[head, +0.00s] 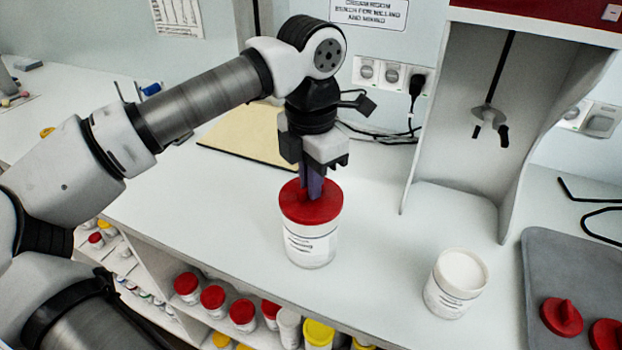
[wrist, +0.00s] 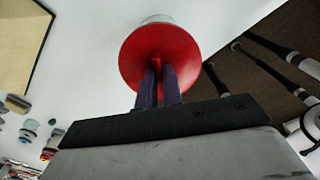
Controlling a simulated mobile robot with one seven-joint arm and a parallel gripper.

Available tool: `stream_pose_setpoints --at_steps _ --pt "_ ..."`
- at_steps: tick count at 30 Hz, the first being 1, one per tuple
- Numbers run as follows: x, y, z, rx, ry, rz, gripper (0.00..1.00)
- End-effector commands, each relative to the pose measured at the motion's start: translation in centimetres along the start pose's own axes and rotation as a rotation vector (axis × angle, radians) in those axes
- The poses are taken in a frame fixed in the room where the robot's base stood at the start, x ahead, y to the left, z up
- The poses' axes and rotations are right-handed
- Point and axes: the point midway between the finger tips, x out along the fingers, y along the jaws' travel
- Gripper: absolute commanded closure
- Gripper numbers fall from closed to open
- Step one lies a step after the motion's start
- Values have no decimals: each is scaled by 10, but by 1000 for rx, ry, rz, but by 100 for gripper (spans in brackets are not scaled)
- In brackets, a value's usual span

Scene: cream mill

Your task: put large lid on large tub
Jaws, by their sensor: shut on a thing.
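The large red lid (head: 312,210) is at the top of the large white tub (head: 310,246), which stands on the bench. The lid looks level and covers the tub's mouth; I cannot tell whether it is fully seated. My gripper (head: 313,190) points down from above with its fingers shut on the lid's raised grip. In the wrist view the red lid (wrist: 158,58) fills the space beyond my fingers (wrist: 158,85), and a sliver of the white tub (wrist: 158,18) shows past its edge.
An open white tub (head: 458,283) stands to the right. A grey mat (head: 575,285) holds two smaller red lids (head: 562,316). The mill stand (head: 450,190) rises at the back right. A beige board (head: 255,133) lies behind my arm. Lidded tubs (head: 213,298) fill the shelf below.

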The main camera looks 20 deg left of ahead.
Motion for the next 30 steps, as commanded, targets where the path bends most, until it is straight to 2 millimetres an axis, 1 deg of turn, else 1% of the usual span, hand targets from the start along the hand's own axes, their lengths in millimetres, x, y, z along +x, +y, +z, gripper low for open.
stream_pose_setpoints --at_steps 19,30 --pt "5 0 0 0 0 0 100" --pt "4 0 0 0 0 0 100"
